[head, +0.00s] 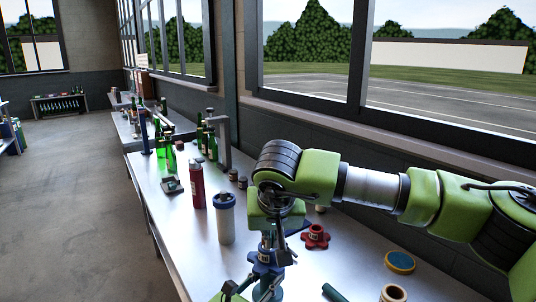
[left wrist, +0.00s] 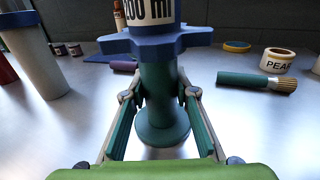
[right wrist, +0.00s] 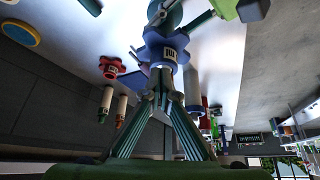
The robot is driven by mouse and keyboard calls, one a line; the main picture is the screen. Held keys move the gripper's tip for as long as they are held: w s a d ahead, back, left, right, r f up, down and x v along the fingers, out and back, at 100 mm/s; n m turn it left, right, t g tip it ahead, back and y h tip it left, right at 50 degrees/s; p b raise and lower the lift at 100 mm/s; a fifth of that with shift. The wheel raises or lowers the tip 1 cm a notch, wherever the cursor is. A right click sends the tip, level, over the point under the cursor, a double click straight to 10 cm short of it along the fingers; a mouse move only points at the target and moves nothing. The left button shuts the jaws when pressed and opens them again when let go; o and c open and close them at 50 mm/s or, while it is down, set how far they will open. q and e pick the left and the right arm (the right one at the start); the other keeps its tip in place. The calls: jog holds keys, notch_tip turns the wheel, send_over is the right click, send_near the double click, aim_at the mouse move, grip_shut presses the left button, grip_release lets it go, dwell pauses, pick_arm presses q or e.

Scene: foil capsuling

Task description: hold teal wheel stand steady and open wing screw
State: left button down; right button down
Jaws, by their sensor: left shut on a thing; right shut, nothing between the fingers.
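The teal wheel stand (left wrist: 162,90) stands upright on its round base on the metal table. A blue winged piece (left wrist: 155,42) sits on top, with a label above it partly reading "00 ml"; it also shows in the head view (head: 264,258). I take it for the wing screw. My left gripper (left wrist: 160,96) is shut around the teal column, below the blue piece. My right gripper (right wrist: 161,72) comes from above, shut and empty, its fingertips at the labelled top of the blue piece; I cannot tell whether they touch. In the head view, my right gripper partly hides the stand.
A blue-lidded grey cylinder (head: 225,218) and a red bottle (head: 197,185) stand left of the stand. A red star knob (head: 316,237), a yellow-and-blue disc (head: 400,262), a labelled ring (head: 393,293) and a teal-handled brush (left wrist: 257,80) lie to the right. Green bottles (head: 171,158) stand farther back.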

jog(key=shift+w+a, duration=0.15)
jog(key=shift+w, duration=0.25)
dwell(0.3)
jog(key=shift+a, duration=0.65)
dwell(0.6)
jog(key=shift+s, duration=0.2)
jog(key=shift+s+a, duration=0.1)
jog(key=shift+s, duration=0.05)
jog(key=shift+s+r, duration=0.1)
jog(key=shift+r, duration=0.05)
notch_tip(320, 180, up, 6)
jog(key=shift+f, duration=0.15)
dwell(0.3)
